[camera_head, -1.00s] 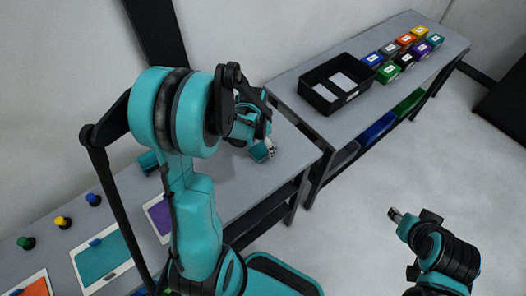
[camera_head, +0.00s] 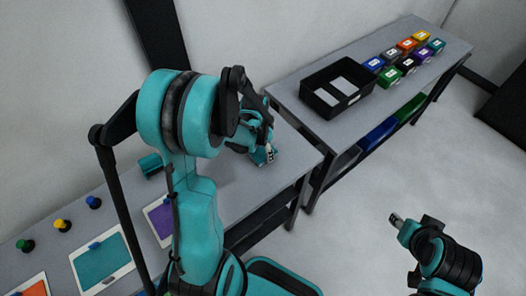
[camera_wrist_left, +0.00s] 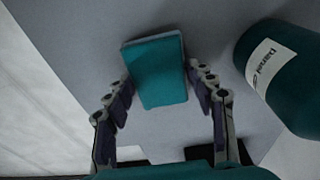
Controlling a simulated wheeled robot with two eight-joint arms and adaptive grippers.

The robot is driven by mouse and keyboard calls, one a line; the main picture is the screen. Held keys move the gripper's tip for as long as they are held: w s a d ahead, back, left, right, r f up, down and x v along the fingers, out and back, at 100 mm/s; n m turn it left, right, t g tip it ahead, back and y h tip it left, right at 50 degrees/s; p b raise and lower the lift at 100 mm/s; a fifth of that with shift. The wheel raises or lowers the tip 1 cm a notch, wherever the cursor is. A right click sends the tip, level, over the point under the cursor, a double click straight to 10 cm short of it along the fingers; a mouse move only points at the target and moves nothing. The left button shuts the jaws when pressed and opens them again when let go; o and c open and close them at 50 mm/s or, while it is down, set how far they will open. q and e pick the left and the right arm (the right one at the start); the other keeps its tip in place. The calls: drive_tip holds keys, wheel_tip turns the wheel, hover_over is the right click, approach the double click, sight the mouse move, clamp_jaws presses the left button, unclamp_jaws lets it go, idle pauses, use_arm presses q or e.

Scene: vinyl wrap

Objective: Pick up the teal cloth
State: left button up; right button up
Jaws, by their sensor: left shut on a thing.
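The teal cloth (camera_wrist_left: 158,75) is a small teal pad with a grey edge, seen over the grey bench top in the left wrist view. My left gripper (camera_wrist_left: 163,90) has one finger on each side of it and is shut on it. In the head view the cloth (camera_head: 258,158) shows only partly, under my left gripper (camera_head: 268,153) near the bench's right end. I cannot tell whether it is clear of the bench. My right gripper (camera_head: 397,219) is over the floor at the right, away from the benches; its finger opening is too small to tell.
A teal cylinder (camera_wrist_left: 285,80) with a "Panel" label stands close beside the cloth; it also shows in the head view (camera_head: 150,165). Framed colour panels (camera_head: 103,263) and several knobs (camera_head: 62,224) are at left. The second bench holds a black bin (camera_head: 337,88) and small coloured boxes (camera_head: 389,76).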

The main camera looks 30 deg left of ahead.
use_arm(q)
drive_tip(key=r, duration=0.2)
drive_tip(key=d+r+p, duration=0.1)
drive_tip(key=r, duration=0.1)
drive_tip(key=shift+s+r+p, duration=0.1)
drive_tip(key=shift+r+p, duration=0.2)
drive_tip(key=shift+r, duration=0.1)
drive_tip(key=d+r+p, duration=0.1)
drive_tip(key=d+r, duration=0.2)
drive_tip(key=d, duration=0.2)
drive_tip(key=s+d+r+p, duration=0.1)
drive_tip(key=d+r, duration=0.2)
drive_tip(key=d, duration=0.2)
drive_tip(key=shift+d, duration=0.3)
drive_tip(key=shift+o, duration=0.8)
drive_tip(key=shift+s, duration=0.1)
drive_tip(key=shift+c, duration=0.5)
